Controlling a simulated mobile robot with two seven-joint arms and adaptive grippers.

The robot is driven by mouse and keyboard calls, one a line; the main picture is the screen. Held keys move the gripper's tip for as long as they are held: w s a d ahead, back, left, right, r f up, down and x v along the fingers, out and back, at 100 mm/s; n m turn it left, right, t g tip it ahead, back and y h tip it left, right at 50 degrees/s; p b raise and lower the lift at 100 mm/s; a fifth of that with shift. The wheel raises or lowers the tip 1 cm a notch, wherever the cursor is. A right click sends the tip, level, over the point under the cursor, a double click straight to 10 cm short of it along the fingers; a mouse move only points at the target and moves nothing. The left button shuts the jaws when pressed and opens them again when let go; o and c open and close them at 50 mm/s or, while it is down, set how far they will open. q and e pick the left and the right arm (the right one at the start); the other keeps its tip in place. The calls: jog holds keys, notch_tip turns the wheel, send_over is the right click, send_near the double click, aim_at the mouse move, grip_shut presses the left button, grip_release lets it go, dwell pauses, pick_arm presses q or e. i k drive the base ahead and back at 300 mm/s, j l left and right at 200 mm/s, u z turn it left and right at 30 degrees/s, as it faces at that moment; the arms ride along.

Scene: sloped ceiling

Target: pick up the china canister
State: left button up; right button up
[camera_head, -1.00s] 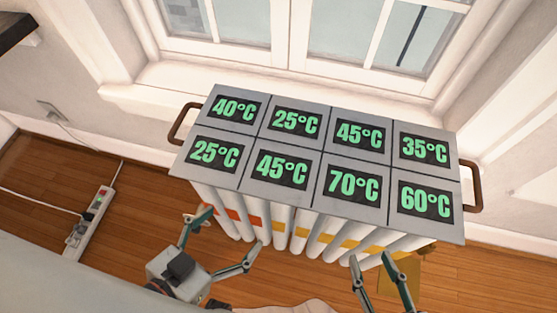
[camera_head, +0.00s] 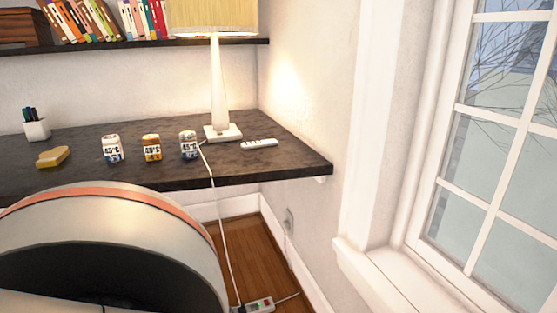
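Three small canisters stand upright in a row on the dark desk (camera_head: 90,178). The middle canister (camera_head: 151,148) is orange-brown with white. The right canister (camera_head: 188,145) is greyish white with blue, close to the lamp base. Each carries a small temperature label, too small to read surely. I cannot tell for certain which one is the china canister. Neither of my grippers shows in this view.
A lamp (camera_head: 218,95) and a white remote (camera_head: 259,144) are right of the canisters. A yellow object (camera_head: 52,156) and a pen cup (camera_head: 36,129) are left. A rounded chair (camera_head: 105,222) blocks the desk's front. A cord hangs to a power strip (camera_head: 258,305).

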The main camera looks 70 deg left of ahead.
aim_at(113, 148)
jog(key=u, duration=3)
